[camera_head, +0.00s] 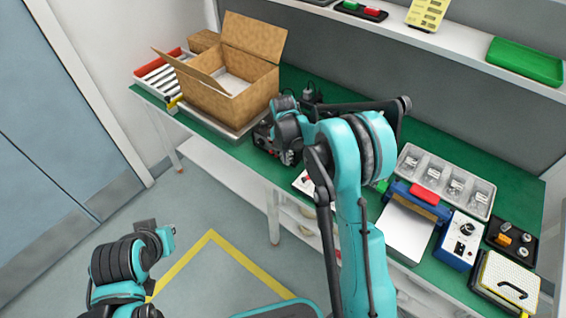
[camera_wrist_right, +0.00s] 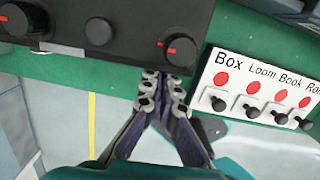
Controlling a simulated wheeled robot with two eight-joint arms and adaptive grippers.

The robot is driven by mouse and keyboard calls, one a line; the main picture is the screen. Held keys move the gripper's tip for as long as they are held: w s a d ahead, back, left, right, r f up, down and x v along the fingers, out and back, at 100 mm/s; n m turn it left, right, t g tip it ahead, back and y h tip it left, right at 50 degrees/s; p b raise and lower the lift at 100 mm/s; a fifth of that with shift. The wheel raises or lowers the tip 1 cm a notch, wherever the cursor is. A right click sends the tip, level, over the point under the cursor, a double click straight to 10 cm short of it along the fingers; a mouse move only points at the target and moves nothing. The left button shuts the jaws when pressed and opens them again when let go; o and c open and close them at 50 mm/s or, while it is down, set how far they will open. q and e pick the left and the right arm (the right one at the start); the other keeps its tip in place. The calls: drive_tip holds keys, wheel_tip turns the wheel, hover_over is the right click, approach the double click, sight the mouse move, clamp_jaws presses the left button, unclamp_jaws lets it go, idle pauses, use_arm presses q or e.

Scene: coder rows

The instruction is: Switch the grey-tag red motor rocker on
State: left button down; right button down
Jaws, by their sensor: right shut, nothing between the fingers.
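I cannot make out a grey-tagged red rocker in either view. A black control box (camera_wrist_right: 110,35) with dark knobs bearing red marks fills the top of the right wrist view. Beside it lies a white panel (camera_wrist_right: 262,62) lettered "Box Loom Book", with red discs above black toggle levers; it shows partly in the head view (camera_head: 303,184). My right gripper (camera_wrist_right: 163,85) is shut and empty, its tips close to the front edge of the black box; contact is unclear. In the head view it is largely hidden by my arm. My left arm is low at left; its fingers are not clear.
An open cardboard box (camera_head: 235,80) and a red tray (camera_head: 160,75) stand at the bench's left. A clear compartment tray (camera_head: 462,190), a blue-sided box with knobs (camera_head: 458,240) and a yellow-edged case (camera_head: 508,278) occupy the right. A shelf (camera_head: 440,45) runs behind.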

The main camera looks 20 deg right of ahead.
drive_tip(key=shift+d, duration=0.1)
drive_tip(key=shift+w+d+f, duration=0.15)
drive_tip(key=shift+w+d, duration=0.05)
drive_tip(key=shift+f, duration=0.15)
drive_tip(key=shift+a, duration=0.1)
